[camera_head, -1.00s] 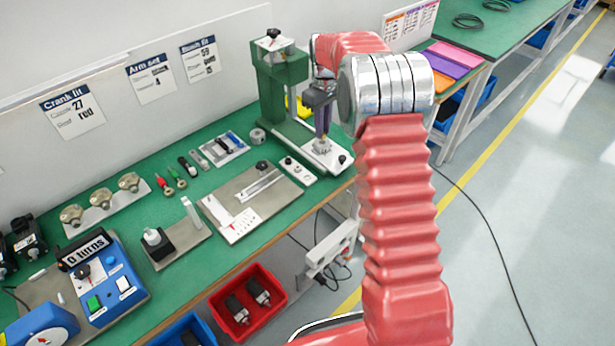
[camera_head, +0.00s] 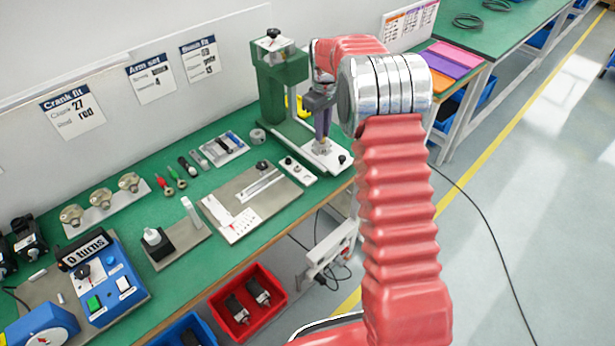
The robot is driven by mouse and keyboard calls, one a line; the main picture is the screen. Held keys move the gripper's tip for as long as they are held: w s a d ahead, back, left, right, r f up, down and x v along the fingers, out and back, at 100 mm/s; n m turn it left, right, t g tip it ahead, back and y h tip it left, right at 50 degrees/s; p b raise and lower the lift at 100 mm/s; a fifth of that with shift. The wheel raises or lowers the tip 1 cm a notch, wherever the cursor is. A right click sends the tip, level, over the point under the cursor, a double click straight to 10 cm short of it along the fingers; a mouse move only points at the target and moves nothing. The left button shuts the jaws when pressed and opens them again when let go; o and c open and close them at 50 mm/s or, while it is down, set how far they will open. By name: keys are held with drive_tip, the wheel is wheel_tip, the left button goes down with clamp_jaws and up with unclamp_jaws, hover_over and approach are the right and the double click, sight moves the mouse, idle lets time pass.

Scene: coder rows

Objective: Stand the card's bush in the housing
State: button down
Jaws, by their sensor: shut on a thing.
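The bush fit card (camera_head: 199,60) hangs on the back wall; its smaller print is too blurred to read. The green press (camera_head: 277,85) stands at the far right end of the bench, with a white base plate (camera_head: 335,163) in front of it. My gripper (camera_head: 322,140) points down over this plate, just in front of the press. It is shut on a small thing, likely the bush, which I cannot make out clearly. A small grey piece, perhaps the housing (camera_head: 323,150), is at the fingertips. I cannot tell whether the bush touches it.
A small white strip with dark pegs (camera_head: 298,170) lies left of the plate. A grey fixture plate (camera_head: 250,200) and a tray of parts (camera_head: 223,147) lie further left. My arm covers the bench's right end. A red bin (camera_head: 247,301) sits below the front edge.

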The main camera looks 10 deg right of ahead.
drive_tip(key=shift+f, duration=0.35)
idle(1.0)
drive_tip(key=c, duration=1.6)
unclamp_jaws()
drive_tip(key=shift+c, duration=0.2)
wheel_tip(320, 180, up, 14)
drive_tip(key=shift+f, duration=0.15)
